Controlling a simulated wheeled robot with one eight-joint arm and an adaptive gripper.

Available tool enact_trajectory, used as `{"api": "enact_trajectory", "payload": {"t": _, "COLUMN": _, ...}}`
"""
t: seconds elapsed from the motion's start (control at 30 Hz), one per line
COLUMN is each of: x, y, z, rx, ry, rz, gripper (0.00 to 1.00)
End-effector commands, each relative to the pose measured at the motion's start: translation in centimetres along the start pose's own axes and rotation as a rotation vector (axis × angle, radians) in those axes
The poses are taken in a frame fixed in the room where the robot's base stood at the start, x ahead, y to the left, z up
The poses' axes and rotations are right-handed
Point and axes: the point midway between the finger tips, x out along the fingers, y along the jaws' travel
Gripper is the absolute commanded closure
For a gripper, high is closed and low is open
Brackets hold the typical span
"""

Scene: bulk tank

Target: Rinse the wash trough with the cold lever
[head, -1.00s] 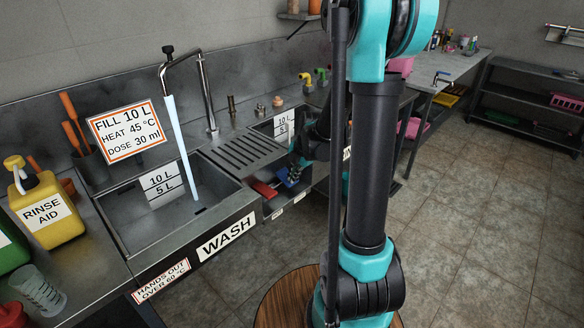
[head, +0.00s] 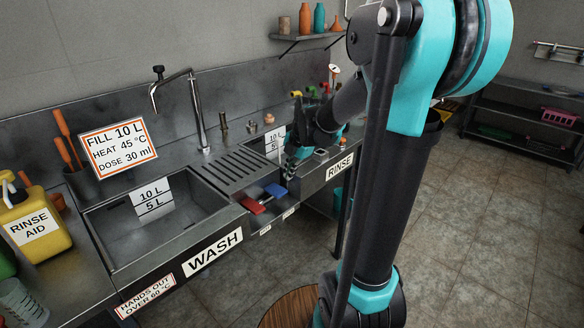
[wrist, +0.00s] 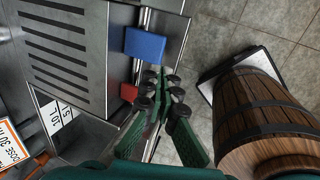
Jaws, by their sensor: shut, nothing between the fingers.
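The wash trough (head: 120,240) is a grey steel basin with a WASH label on its front and a 10 L / 5 L scale plate inside. No water surface shows clearly in it. The spout (head: 182,76) hangs above it with no stream falling. The blue lever (head: 276,190) is to the right of the red lever (head: 252,205) on the front ledge; the wrist view shows the blue lever (wrist: 145,43) and the red one (wrist: 128,92). My gripper (head: 289,170) is shut and empty near the blue lever. In the wrist view my gripper (wrist: 163,78) appears apart from it.
A ribbed drainboard (head: 232,172) lies between the wash trough and the RINSE basin (head: 338,166). The yellow rinse aid bottle (head: 34,226) and a clear cup (head: 22,303) stand at the left. A wooden barrel (wrist: 250,105) stands on the floor. Open floor lies to the right.

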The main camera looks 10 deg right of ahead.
Motion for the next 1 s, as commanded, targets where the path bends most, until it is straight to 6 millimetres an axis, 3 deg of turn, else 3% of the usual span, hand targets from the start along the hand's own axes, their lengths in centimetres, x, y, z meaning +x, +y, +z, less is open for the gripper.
{"api": "enact_trajectory", "payload": {"t": 0.23, "x": -2.5, "y": -0.1, "z": 0.0, "rx": -0.001, "ry": 0.0, "rz": 0.0, "gripper": 1.0}}
{"api": "enact_trajectory", "payload": {"t": 0.73, "x": -2.8, "y": -0.4, "z": -0.1, "rx": 0.027, "ry": -0.003, "rz": -0.001, "gripper": 1.0}}
{"api": "enact_trajectory", "payload": {"t": 0.87, "x": -2.4, "y": -1.9, "z": -0.7, "rx": 0.174, "ry": -0.018, "rz": -0.002, "gripper": 1.0}}
{"api": "enact_trajectory", "payload": {"t": 1.0, "x": -1.7, "y": -4.7, "z": -1.8, "rx": 0.469, "ry": -0.048, "rz": 0.005, "gripper": 1.0}}
